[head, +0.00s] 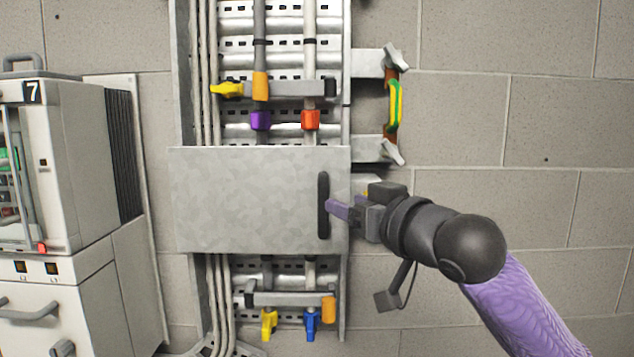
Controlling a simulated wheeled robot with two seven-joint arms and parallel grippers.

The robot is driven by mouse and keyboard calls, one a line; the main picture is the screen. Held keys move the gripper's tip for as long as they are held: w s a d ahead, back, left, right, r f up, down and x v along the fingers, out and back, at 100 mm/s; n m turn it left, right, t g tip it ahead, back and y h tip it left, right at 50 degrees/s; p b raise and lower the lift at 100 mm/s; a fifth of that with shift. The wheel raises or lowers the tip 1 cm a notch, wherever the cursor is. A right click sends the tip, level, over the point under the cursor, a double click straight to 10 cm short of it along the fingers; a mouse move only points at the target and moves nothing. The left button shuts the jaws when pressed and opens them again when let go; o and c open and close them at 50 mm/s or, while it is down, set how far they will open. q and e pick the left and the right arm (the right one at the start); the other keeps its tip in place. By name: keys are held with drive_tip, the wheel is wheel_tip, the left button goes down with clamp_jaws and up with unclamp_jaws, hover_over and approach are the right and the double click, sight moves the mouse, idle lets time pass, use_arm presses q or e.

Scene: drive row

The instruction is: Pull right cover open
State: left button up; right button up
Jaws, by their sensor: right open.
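The cover (245,200) is a flat grey metal panel across the middle of a vertical cable tray. A black upright handle (323,206) sits near its right edge. My left gripper is not in view.
The cable tray (346,130) runs up the block wall with cables and coloured clamps above and below the cover. A bracket with a green-yellow strap (395,105) juts out at the right. A white cabinet (80,150) marked 7 stands at the left.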

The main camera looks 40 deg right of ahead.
sight(327, 195)
drive_tip(key=w+p, duration=0.1)
drive_tip(key=w, duration=0.1)
drive_tip(key=w+p, duration=0.1)
drive_tip(key=w, duration=0.1)
drive_tip(key=w+p, duration=0.1)
drive_tip(key=w, duration=0.1)
drive_tip(key=shift+d+r, duration=0.25)
drive_tip(key=shift+d, duration=0.15)
drive_tip(key=shift+w+f+p, duration=0.2)
drive_tip(key=shift+w+p, duration=0.25)
drive_tip(key=shift+w, duration=0.15)
clamp_jaws()
idle(0.4)
